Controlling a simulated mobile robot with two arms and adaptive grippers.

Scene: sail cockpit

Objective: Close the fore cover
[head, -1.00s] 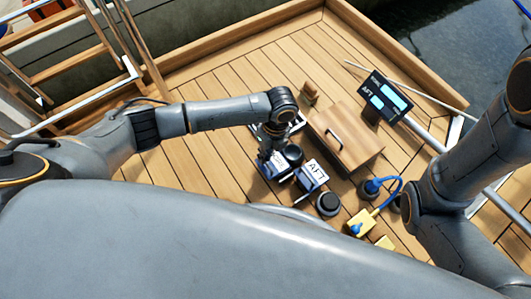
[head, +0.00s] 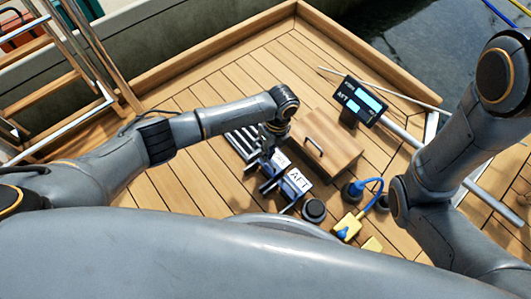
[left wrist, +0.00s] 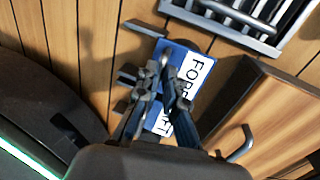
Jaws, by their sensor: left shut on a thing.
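The fore cover is blue with a white FORE label (left wrist: 204,68); in the head view its label (head: 281,160) is partly hidden behind my left gripper (head: 272,170). The aft cover, blue with a white AFT label (head: 298,181), sits right beside it; it is mostly hidden by my gripper in the left wrist view. My left gripper (left wrist: 172,76) is shut on the fore cover, its fingertips at the blue edge beside the label. I cannot tell exactly how far the cover is tilted. My right gripper is out of view.
A wooden box with a dark handle (head: 330,142) stands close right of the covers. A metal grille (head: 243,143) lies behind. A black knob (head: 314,211), yellow box with blue cable (head: 347,226) and display (head: 361,101) stand nearby. Deck at left is clear.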

